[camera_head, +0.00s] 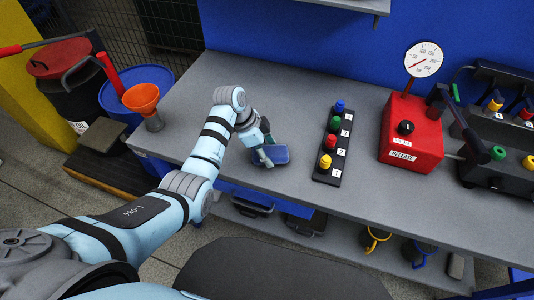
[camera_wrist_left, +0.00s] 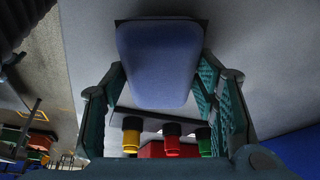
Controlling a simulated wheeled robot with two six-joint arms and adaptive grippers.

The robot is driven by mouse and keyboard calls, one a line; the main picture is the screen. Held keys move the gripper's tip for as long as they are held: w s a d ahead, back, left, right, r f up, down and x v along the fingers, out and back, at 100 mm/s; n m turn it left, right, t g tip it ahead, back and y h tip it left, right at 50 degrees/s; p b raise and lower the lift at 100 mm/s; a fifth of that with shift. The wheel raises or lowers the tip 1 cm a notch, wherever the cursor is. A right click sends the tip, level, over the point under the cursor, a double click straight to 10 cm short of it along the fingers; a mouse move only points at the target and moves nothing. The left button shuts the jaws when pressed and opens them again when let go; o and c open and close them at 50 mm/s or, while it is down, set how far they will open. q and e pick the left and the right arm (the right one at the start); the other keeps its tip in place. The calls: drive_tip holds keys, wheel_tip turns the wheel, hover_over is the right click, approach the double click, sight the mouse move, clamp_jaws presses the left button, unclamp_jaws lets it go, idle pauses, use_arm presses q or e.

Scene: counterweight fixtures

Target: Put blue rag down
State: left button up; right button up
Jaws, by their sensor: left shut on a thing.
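The blue rag (camera_head: 275,155) is a folded, rounded pad over the grey bench (camera_head: 250,90), near its front edge. My left gripper (camera_head: 265,152) is shut on it. In the left wrist view the blue rag (camera_wrist_left: 160,65) sits between the two green-padded fingers of my left gripper (camera_wrist_left: 160,80). I cannot tell whether its underside touches the bench. My right gripper is not in view.
A black strip with several coloured knobs (camera_head: 324,165) lies right of the rag. A red box with a gauge (camera_head: 411,130) stands farther right. An orange funnel (camera_head: 142,98) stands at the bench's left end. The bench behind the rag is clear.

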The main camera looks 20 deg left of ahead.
use_arm(q)
drive_tip(key=shift+d+f, duration=0.1)
drive_tip(key=shift+f, duration=0.3)
drive_tip(key=shift+w+f, duration=0.15)
drive_tip(key=o, duration=1.1)
drive_tip(key=shift+o, duration=0.2)
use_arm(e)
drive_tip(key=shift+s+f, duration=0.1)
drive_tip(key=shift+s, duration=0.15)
use_arm(q)
drive_tip(key=p+v, duration=0.2)
drive_tip(key=v, duration=1)
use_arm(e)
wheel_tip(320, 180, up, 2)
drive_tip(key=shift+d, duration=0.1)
